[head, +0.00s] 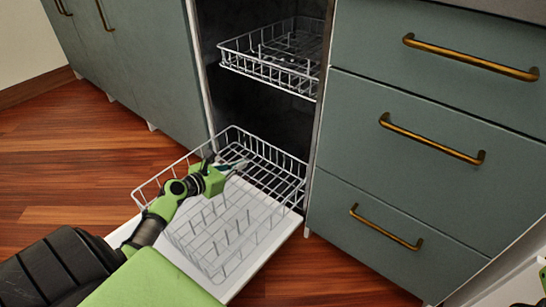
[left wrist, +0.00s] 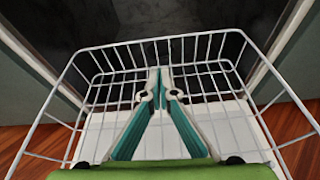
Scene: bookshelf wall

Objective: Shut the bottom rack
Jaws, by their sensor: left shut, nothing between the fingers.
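The bottom rack (head: 265,160) is a white wire basket, pulled part way out of the dishwasher over its lowered white door (head: 250,278). Its back part is inside the dark cavity. My left gripper (head: 240,165) is above the rack and within its outline in the head view, with its fingers pointing toward the cavity. In the left wrist view the left gripper (left wrist: 160,72) is shut and empty, with the rack's far wire wall (left wrist: 198,47) ahead of the fingertips. I cannot tell whether it touches the wires. My right gripper is not clearly in view.
The upper rack (head: 275,55) sits inside the dishwasher, above the bottom one. Green drawers (head: 420,150) with brass handles stand to the right and green cabinets (head: 135,60) to the left. Bare wooden floor (head: 75,150) lies left of the door.

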